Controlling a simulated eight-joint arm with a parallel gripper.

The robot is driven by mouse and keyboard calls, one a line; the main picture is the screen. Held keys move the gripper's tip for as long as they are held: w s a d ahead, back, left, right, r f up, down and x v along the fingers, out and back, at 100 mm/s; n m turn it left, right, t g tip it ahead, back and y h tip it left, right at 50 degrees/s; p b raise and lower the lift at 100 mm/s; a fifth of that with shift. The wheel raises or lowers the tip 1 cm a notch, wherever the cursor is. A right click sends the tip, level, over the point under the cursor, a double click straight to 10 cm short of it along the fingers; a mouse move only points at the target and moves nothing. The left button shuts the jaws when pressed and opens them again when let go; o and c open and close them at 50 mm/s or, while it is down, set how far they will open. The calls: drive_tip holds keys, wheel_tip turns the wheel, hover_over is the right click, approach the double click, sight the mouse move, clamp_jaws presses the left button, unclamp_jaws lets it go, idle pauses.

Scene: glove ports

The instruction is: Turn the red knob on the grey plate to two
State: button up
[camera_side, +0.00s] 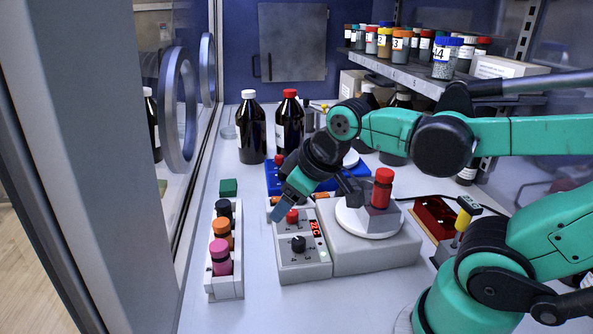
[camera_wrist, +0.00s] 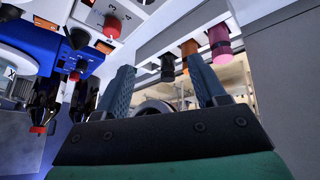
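The red knob (camera_side: 292,216) sits on the light grey plate (camera_side: 290,270) in the side view, above a black knob on the same panel. In the wrist view the red knob (camera_wrist: 112,28) is at the top left, with printed digits on the grey plate (camera_wrist: 135,22) around it. Its pointer direction cannot be told. My gripper (camera_side: 280,211) is tilted down close to the red knob, towards its left. In the wrist view my gripper (camera_wrist: 163,76) shows two spread fingers with nothing between them. The red knob lies outside them, beyond the left finger.
A black knob (camera_side: 298,243) and a red display (camera_side: 318,229) are on the panel. A white rack (camera_side: 226,287) with capped vials stands at left. A white device (camera_side: 370,255) holding a red-capped vial (camera_side: 383,188) is at right. Dark bottles (camera_side: 252,135) stand behind.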

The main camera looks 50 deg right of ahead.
sight(292, 212)
drive_tip(key=w+d+f+n+g, duration=0.1)
drive_tip(key=d+n+g, duration=0.1)
drive_tip(key=n, duration=0.2)
drive_tip(key=w+d+n+g, duration=0.1)
drive_tip(key=w+d+n, duration=0.1)
drive_tip(key=n, duration=0.2)
drive_tip(key=w+d+f+n+g, duration=0.1)
drive_tip(key=d+n+g, duration=0.1)
drive_tip(key=n, duration=0.2)
drive_tip(key=shift+w+d+f+g, duration=0.3)
drive_tip(key=shift+w+f, duration=0.05)
drive_tip(key=shift+w, duration=0.05)
drive_tip(key=shift+w+d+f+n, duration=0.1)
drive_tip(key=shift+d+f+n, duration=0.1)
drive_tip(key=shift+n, duration=0.4)
drive_tip(key=shift+d+f+n+g, duration=0.1)
drive_tip(key=shift+f+n+g, duration=0.2)
drive_tip(key=shift+f, duration=2.6)
drive_tip(key=shift+c, duration=0.3)
clamp_jaws()
